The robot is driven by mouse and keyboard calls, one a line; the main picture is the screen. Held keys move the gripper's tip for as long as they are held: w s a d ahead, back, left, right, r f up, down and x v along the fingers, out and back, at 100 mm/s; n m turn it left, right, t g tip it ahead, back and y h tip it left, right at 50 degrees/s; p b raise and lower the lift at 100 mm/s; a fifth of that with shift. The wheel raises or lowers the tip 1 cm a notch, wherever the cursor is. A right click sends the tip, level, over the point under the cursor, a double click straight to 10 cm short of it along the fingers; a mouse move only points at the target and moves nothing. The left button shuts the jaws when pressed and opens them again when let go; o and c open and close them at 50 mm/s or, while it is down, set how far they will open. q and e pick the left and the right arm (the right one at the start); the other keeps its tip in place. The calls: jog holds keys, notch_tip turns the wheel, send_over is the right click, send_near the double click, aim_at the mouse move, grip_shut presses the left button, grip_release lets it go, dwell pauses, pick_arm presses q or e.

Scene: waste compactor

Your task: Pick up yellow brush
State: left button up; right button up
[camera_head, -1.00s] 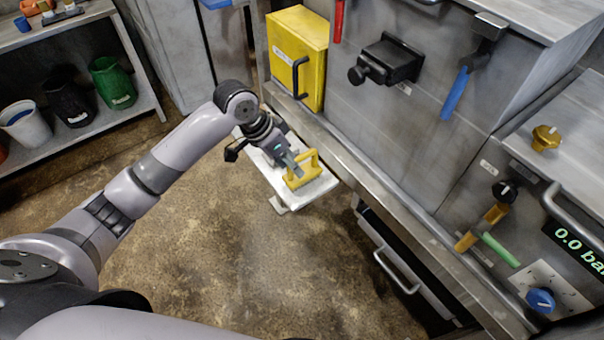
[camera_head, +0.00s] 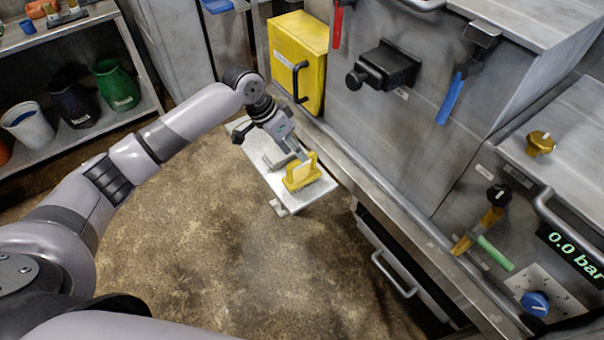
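The yellow brush (camera_head: 301,177) has a yellow loop handle and sits on a small white shelf (camera_head: 259,176) that juts from the machine. My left gripper (camera_head: 296,155) is right at the brush's handle, above and behind it. Its fingers partly overlap the handle, and I cannot tell whether they are open or closed on it. A flat grey item (camera_head: 279,158) lies on the shelf under the gripper. My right gripper is not in view.
A yellow box (camera_head: 298,60) with a black handle is on the machine behind the shelf. A black latch (camera_head: 384,66), a blue lever (camera_head: 451,97) and a drawer handle (camera_head: 395,274) stick out to the right. The floor before the shelf is clear.

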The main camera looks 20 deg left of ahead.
pick_arm(q)
send_over(302, 171)
jog(key=s, duration=0.1)
jog(key=shift+d+f+p, duration=0.15)
jog(key=shift+f+p, duration=0.05)
jog(key=shift+f, duration=1.3)
jog(key=shift+d+f+p, duration=0.1)
jog(key=shift+f+p, duration=0.1)
jog(key=shift+f, duration=1.25)
jog(key=shift+c, duration=0.2)
grip_shut()
